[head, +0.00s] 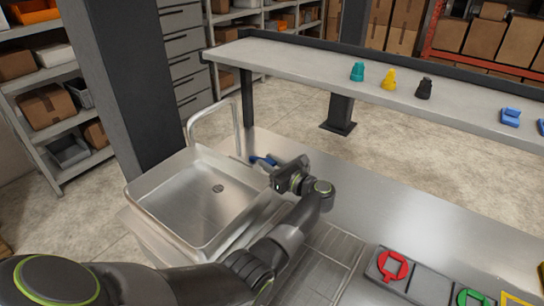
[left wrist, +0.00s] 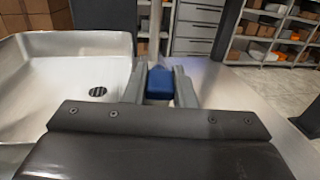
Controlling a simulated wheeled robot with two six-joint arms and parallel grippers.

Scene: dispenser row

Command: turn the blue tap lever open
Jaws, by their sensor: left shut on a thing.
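The blue tap lever (head: 262,160) sticks out beside the foot of the curved metal tap (head: 238,125), at the right rim of the steel sink (head: 150,205). My left gripper (head: 274,168) reaches it from the right and is shut on it. In the left wrist view the blue lever (left wrist: 160,83) sits between the two fingers (left wrist: 160,88). Part of the lever is hidden by the fingers. My right gripper is not in view.
A raised shelf (head: 300,75) behind holds a teal piece (head: 357,71), a yellow piece (head: 389,79), a black piece (head: 424,88) and blue pieces (head: 510,117). A tray with a red ring (head: 393,266) lies at front right. The steel counter (head: 400,215) is clear between.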

